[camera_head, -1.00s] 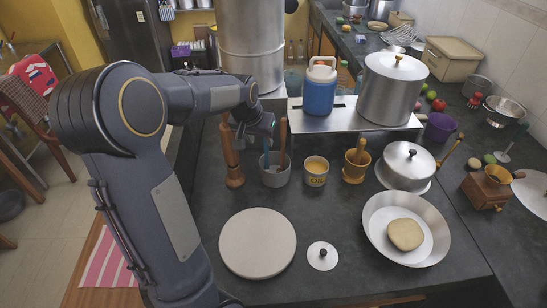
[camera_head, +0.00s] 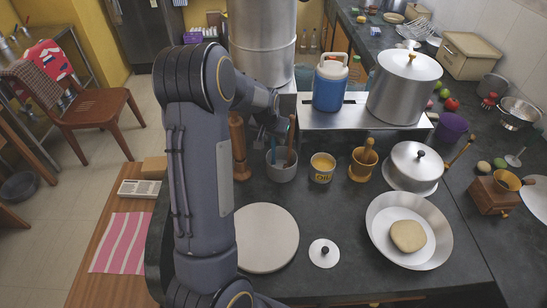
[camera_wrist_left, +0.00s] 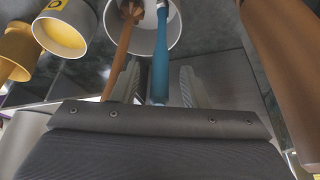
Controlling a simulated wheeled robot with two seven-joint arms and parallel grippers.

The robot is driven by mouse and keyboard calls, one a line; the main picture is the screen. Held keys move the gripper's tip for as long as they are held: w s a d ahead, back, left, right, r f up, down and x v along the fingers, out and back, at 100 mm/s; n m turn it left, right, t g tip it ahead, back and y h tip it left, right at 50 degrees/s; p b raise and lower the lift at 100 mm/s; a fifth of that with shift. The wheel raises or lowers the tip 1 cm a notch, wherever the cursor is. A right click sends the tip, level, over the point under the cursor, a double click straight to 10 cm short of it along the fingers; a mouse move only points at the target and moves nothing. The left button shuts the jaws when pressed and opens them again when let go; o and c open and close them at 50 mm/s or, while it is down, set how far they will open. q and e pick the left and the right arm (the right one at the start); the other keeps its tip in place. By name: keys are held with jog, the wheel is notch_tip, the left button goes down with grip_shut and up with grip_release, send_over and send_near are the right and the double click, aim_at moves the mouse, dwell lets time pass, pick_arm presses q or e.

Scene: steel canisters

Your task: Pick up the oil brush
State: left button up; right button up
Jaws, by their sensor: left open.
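The grey cup (camera_head: 281,173) stands on the dark counter and holds a blue-handled tool (camera_head: 273,150), apparently the oil brush, and a brown-handled tool (camera_head: 291,143). The brush's head is too unclear to make out. My left gripper (camera_head: 277,126) is above the cup. In the left wrist view, its open fingers (camera_wrist_left: 158,72) are on either side of the blue handle (camera_wrist_left: 160,55), with gaps visible on both sides. The brown handle (camera_wrist_left: 122,50) is just outside the left finger. The cup's rim (camera_wrist_left: 178,25) is beyond the fingertips. My right gripper is not in view.
A wooden rolling pin (camera_head: 238,145) stands left of the cup. The yellow oil tin (camera_head: 321,168) and a mortar (camera_head: 362,163) are to its right. A raised steel shelf with a blue jug (camera_head: 330,85) and large pot (camera_head: 404,88) is behind. A round board (camera_head: 268,240) lies in front.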

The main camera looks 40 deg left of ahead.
pick_arm(q)
jog(key=shift+c, duration=0.4)
grip_shut()
jog(key=shift+r, duration=0.1)
